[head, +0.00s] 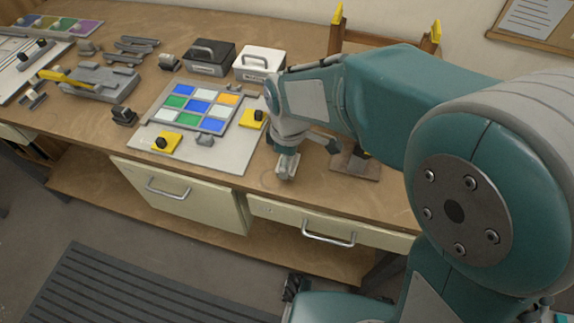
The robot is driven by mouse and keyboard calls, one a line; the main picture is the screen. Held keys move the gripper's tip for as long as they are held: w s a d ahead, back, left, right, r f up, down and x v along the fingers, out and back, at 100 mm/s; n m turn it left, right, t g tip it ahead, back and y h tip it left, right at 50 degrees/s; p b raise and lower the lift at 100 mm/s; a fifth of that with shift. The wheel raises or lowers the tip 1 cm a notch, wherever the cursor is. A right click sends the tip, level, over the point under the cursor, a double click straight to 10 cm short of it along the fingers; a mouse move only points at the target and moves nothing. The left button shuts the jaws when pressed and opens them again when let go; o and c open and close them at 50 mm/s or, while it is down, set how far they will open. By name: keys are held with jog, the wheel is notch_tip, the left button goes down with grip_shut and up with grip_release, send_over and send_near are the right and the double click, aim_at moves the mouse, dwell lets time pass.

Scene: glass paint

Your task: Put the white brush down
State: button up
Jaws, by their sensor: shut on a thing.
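My gripper (287,172) is low over the front part of the workbench, right of the pale board with the coloured glass panel. It is shut on a small pale thing at its fingertips, which I take to be the white brush; the fingers hide most of it. I cannot tell whether the brush touches the bench. A brown block (355,169) with a dark top stands just right of my gripper, partly behind my arm.
The glass panel (200,107) lies on a pale board (232,150) with yellow-based clamps (166,143). A black box (208,58) and a white box (259,63) stand behind. Grey tools fill the left. Bare wood (262,183) shows along the bench's front edge.

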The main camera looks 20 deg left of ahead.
jog(key=shift+w+a+f, duration=0.1)
jog(key=shift+w+f, duration=0.05)
jog(key=shift+f, duration=1.7)
jog(key=o, duration=0.9)
jog(key=shift+f, duration=0.1)
notch_tip(320, 180, up, 12)
jog(key=shift+w+r, duration=0.1)
jog(key=shift+r, duration=0.05)
